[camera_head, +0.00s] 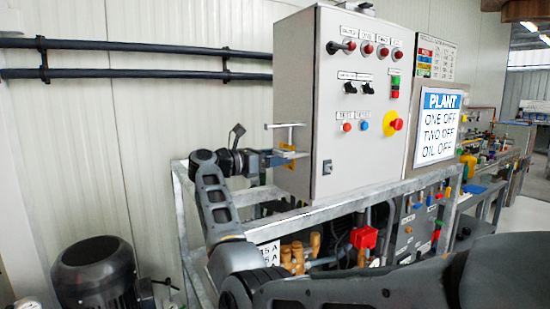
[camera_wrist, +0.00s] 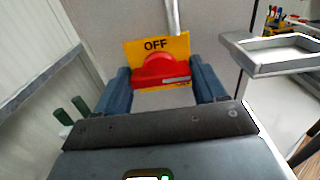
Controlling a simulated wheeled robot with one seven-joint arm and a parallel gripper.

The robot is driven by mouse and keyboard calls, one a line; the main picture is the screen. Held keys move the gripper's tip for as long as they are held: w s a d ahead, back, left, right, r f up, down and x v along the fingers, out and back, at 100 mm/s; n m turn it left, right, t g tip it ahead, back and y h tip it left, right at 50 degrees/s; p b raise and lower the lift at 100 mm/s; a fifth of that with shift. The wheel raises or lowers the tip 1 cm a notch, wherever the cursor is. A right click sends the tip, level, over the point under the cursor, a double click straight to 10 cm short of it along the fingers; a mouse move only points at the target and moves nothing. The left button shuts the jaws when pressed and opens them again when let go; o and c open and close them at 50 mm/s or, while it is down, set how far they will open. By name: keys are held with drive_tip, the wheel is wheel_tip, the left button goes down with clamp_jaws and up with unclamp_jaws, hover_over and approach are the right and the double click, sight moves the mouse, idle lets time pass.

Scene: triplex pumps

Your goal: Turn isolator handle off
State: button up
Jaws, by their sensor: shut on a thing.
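The red isolator handle (camera_wrist: 160,70) sits on a yellow plate (camera_wrist: 178,43) marked OFF in the wrist view. The handle lies roughly across the picture below the word OFF. My gripper (camera_wrist: 162,82) has its two blue fingers on the left and right ends of the handle, shut on it. In the head view the yellow plate (camera_head: 288,151) shows edge-on at the left side of the grey control cabinet (camera_head: 297,110). My gripper (camera_head: 275,158) reaches it from the left, and the handle itself is hidden there.
A small metal shelf (camera_wrist: 270,52) juts out right of the handle. The cabinet stands on a galvanised frame (camera_head: 350,203) with pumps and valves below. A dark motor (camera_head: 95,275) stands at lower left. Two dark pipes (camera_head: 130,47) run along the wall.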

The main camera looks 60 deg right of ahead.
drive_tip(key=c, duration=0.3)
drive_tip(key=shift+c, duration=0.2)
drive_tip(key=shift+w+n, duration=0.1)
drive_tip(key=shift+n, duration=0.3)
drive_tip(key=n+p, duration=0.1)
drive_tip(key=n, duration=0.7)
drive_tip(key=n+p, duration=0.1)
drive_tip(key=n, duration=0.8)
drive_tip(key=shift+w+d+f, duration=0.1)
drive_tip(key=shift+w, duration=0.05)
drive_tip(key=shift+n+p, duration=0.3)
drive_tip(key=o, duration=1)
